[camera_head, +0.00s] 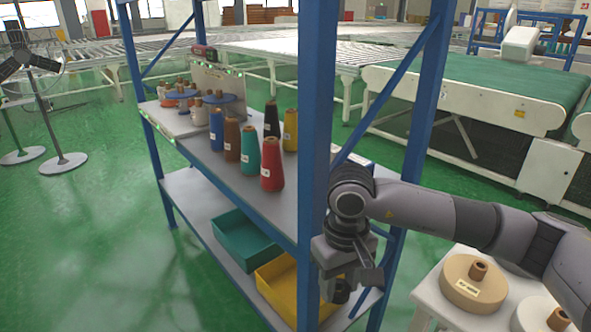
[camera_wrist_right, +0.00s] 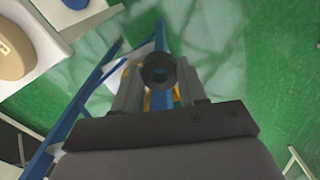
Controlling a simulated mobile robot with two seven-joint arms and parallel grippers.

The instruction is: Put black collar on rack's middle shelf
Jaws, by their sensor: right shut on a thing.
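The black collar (camera_wrist_right: 158,58) is a dark ring with a hole in its middle. My right gripper (camera_wrist_right: 159,88) is shut on it, with a finger on each side. In the head view the right gripper (camera_head: 352,284) hangs beside the rack's near blue post, and the black collar (camera_head: 341,291) shows small and dark at its lower end. The blue-posted rack (camera_head: 316,130) has a grey shelf (camera_head: 208,156), apparently the middle one, bearing several coloured cones. The collar is outside the rack, below that shelf's height. My left gripper is not in view.
A lower shelf (camera_head: 195,205) holds a green bin (camera_head: 243,240) and a yellow bin (camera_head: 283,285). A white table (camera_head: 433,292) at the lower right carries a tan spool (camera_head: 470,290). A green-belted conveyor (camera_head: 470,85) stands behind. Open green floor lies left.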

